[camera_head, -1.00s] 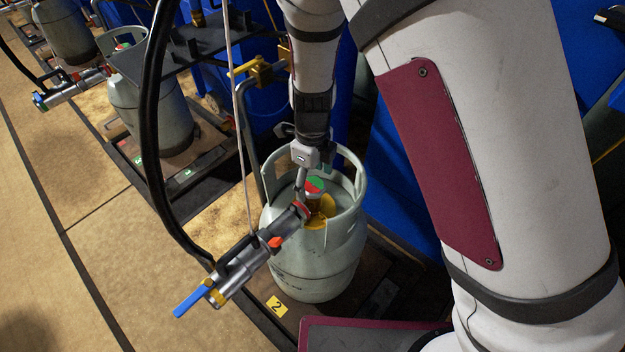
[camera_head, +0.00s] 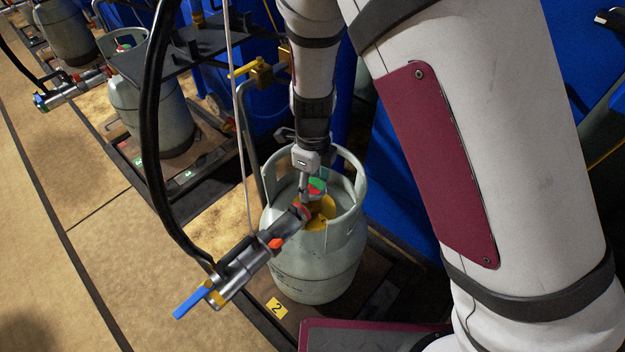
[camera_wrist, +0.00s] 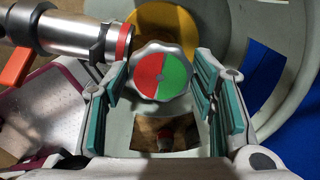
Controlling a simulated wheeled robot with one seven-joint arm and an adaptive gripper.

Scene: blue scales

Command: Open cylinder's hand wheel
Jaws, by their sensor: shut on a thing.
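The hand wheel (camera_wrist: 163,83) has a scalloped silver rim and a red-and-green top. It sits on top of the pale green gas cylinder (camera_head: 310,265), inside its collar. In the head view the wheel (camera_head: 317,187) shows just below my gripper (camera_head: 312,187). In the wrist view the teal-padded fingers of my gripper (camera_wrist: 163,90) stand on both sides of the wheel, shut on it. The red half faces left and the green half right. A yellow part (camera_wrist: 165,30) lies beside the wheel.
A metal filling connector (camera_head: 245,268) with a blue lever and orange knob joins the cylinder valve from the left. A black hose (camera_head: 155,150) and thin cable hang nearby. The cylinder's collar (camera_head: 358,180) surrounds the wheel. Another cylinder (camera_head: 150,115) stands at upper left.

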